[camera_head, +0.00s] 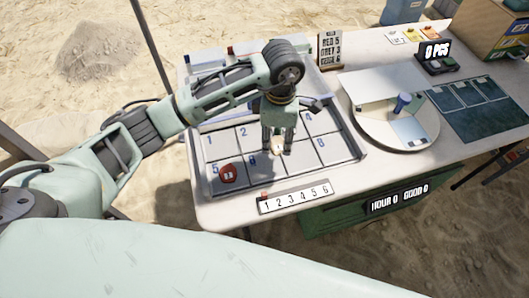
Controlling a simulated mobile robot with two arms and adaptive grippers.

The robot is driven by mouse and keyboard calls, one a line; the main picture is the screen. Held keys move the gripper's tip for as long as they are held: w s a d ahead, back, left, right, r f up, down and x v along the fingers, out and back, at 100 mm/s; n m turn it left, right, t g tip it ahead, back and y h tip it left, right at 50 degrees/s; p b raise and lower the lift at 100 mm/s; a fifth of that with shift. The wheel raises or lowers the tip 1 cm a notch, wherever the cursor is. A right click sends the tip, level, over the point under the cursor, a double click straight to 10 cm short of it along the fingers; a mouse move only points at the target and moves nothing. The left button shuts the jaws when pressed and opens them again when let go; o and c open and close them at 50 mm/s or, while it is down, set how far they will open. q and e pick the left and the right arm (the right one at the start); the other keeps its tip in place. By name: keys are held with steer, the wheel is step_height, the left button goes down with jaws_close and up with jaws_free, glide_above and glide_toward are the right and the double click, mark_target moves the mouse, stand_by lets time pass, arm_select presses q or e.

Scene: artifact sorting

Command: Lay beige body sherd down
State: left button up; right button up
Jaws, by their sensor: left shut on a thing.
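My left gripper (277,148) points straight down over the numbered grey tray (358,155). It is shut on a small beige sherd (277,151), of which only a little shows between the fingertips. The sherd is low over the front row, right of the cell marked 6. I cannot tell whether it touches the tray floor. A red sherd (228,174) with a pale mark lies in the front-left cell, beside the 5. My right gripper is not in view.
A number strip (295,197) lies before the tray. A small sign (330,49) stands behind the tray.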

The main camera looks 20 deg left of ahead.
mark_target(265, 162)
arm_select(q)
steer(key=shift+s+a+f+p, duration=0.2)
steer(key=shift+s+a+f, duration=0.25)
steer(key=shift+s+a, duration=0.15)
steer(key=shift+s+a+f+p, duration=0.15)
steer(key=shift+s+a+f, duration=0.3)
steer(key=shift+s, duration=0.2)
steer(key=shift+s+a+f, duration=0.25)
steer(key=shift+s+f, duration=0.05)
step_height(265, 162, down, 3)
steer(key=shift+f+p, duration=0.1)
steer(key=shift+p, duration=0.4)
steer(key=shift+f, duration=0.35)
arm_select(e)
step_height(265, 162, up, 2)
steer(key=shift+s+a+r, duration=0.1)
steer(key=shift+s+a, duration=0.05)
arm_select(q)
steer(key=shift+f, duration=0.1)
steer(key=o, duration=0.6)
steer(key=shift+f, duration=0.1)
steer(key=shift+c, duration=0.2)
steer(key=o, duration=0.5)
steer(key=shift+c, duration=0.2)
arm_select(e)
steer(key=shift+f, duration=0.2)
